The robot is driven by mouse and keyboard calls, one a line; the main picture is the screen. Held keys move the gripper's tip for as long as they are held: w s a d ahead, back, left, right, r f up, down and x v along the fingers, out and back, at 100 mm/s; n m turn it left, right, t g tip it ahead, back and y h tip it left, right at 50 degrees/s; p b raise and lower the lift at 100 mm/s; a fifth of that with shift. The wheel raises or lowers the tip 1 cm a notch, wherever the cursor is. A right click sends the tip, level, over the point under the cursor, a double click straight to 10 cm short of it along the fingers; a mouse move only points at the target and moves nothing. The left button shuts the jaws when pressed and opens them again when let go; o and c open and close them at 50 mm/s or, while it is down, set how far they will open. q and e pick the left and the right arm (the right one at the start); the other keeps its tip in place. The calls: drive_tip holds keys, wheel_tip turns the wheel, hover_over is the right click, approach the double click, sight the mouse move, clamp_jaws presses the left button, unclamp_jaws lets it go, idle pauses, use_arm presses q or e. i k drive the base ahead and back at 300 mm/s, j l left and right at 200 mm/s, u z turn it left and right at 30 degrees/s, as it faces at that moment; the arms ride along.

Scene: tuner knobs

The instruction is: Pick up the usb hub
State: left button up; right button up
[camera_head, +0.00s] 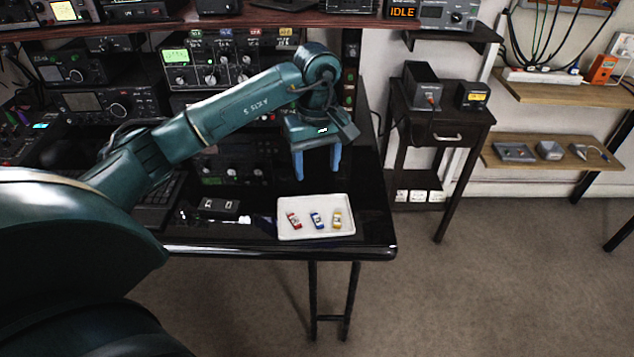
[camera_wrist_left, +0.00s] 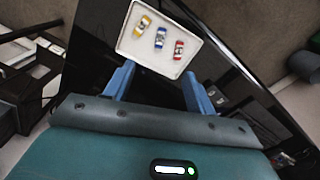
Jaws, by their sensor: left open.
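My left gripper (camera_head: 317,170) is open and empty above the black desk (camera_head: 375,215), fingers pointing down, behind and above a white tray. It also shows in the left wrist view (camera_wrist_left: 157,82), with the tray beyond its fingertips. I cannot tell for certain which thing is the usb hub. A small dark box with light marks (camera_head: 222,205) lies on the desk left of the tray, apart from the gripper. Small grey devices (camera_head: 513,152) sit on the lower wooden shelf at the right. My right gripper is in neither view.
The white tray (camera_head: 316,233) holds a red, a blue and a yellow small item. Radio gear (camera_head: 205,75) fills the desk's back. A dark side table (camera_head: 437,125) stands at the right. Carpeted floor (camera_head: 500,270) is clear in front of the shelves.

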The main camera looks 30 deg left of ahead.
sight(213, 206)
drive_tip(key=k, duration=1)
